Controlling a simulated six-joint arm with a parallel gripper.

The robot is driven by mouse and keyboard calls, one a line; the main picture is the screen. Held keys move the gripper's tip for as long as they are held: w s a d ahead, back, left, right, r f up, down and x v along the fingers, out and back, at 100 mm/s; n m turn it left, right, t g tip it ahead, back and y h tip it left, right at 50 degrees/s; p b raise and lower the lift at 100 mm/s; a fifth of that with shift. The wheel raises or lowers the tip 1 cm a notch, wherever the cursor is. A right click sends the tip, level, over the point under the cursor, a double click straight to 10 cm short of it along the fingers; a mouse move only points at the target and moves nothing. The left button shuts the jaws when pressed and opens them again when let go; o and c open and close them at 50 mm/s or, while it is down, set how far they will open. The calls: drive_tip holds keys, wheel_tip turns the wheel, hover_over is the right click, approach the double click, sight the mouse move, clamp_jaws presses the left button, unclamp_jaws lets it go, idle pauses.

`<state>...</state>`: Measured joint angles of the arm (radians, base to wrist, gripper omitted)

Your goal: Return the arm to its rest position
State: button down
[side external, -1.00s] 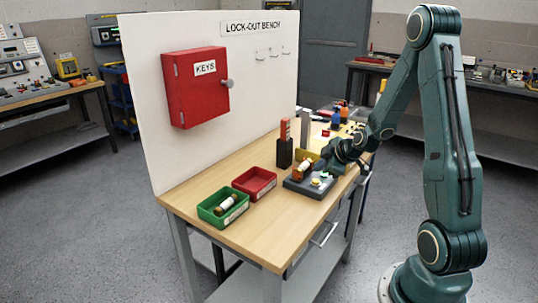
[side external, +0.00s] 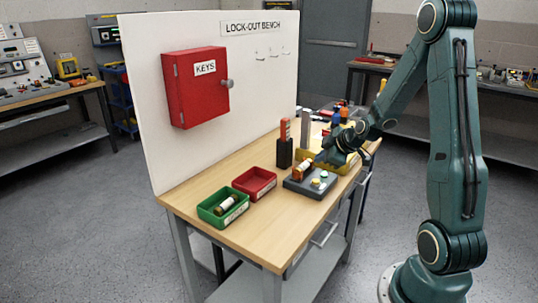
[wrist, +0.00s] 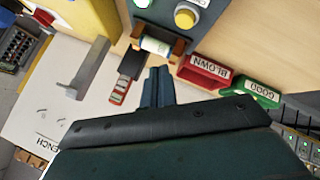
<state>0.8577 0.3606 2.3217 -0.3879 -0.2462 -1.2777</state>
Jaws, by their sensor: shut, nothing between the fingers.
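My gripper (side external: 325,157) is shut and empty. It is above the bench behind the grey button box (side external: 312,186), apart from it. In the wrist view my closed fingers (wrist: 158,74) show near the middle, with nothing between them. A fuse (side external: 303,169) with a pale band sits in a holder on the left part of the grey box; it also shows in the wrist view (wrist: 155,45). My arm is bent over the bench from the right.
A green tray (side external: 206,213) holding a fuse (side external: 226,205) and a red tray (side external: 244,190) stand at the bench front. A black holder (side external: 284,157) with a red item, a yellow tray (side external: 347,169) and a red key cabinet (side external: 195,88) are nearby. The floor at front is clear.

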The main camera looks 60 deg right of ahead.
drive_tip(key=s+a+r+m+g+y, duration=0.1)
drive_tip(key=s+a+r, duration=0.1)
drive_tip(key=a+r, duration=0.5)
drive_tip(key=s+a+r+g+y, duration=0.15)
drive_tip(key=a+r, duration=0.25)
drive_tip(key=a, duration=0.6)
drive_tip(key=s+a+r+m, duration=0.4)
drive_tip(key=s+a, duration=0.6)
drive_tip(key=s, duration=0.5)
drive_tip(key=shift+r+g, duration=0.2)
drive_tip(key=shift+g, duration=0.15)
